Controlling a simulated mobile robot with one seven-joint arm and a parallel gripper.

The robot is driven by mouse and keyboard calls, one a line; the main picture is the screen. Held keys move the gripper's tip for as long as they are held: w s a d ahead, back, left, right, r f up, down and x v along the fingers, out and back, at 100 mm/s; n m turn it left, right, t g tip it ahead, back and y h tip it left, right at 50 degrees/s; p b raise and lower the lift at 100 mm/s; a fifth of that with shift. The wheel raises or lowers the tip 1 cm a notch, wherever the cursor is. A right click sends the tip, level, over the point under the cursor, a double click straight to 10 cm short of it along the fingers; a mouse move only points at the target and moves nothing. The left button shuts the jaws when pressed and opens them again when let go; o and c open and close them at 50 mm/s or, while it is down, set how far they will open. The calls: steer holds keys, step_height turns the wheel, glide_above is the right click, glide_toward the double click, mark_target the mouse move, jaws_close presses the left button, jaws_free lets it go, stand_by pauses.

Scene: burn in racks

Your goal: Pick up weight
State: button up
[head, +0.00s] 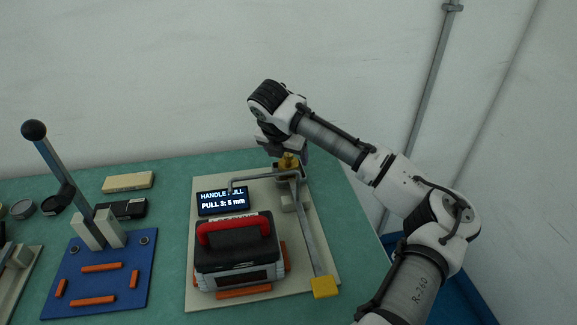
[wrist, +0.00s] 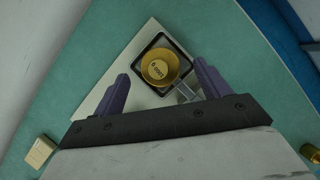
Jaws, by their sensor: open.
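The weight is a brass cylinder with a marked top, seen from above in the wrist view (wrist: 159,68). It sits inside a dark square frame on the pale board. In the head view the brass weight (head: 288,161) shows just under my gripper (head: 283,148), at the back right of the board. My gripper in the wrist view (wrist: 162,88) is open, with its two purple-grey fingers apart, one to the left and one to the right of the weight. I cannot tell whether the fingertips reach down to the weight's height. Nothing is held.
The pale board (head: 203,284) carries a red-handled device (head: 238,262), a display (head: 223,201) and a metal lever with a yellow end (head: 325,287). A blue plate (head: 75,290) with a black-knobbed lever stands left.

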mark_target(287, 155)
steer(key=shift+p+x, duration=0.3)
steer(key=shift+x, duration=1.55)
jaws_close()
steer(key=shift+r, duration=0.15)
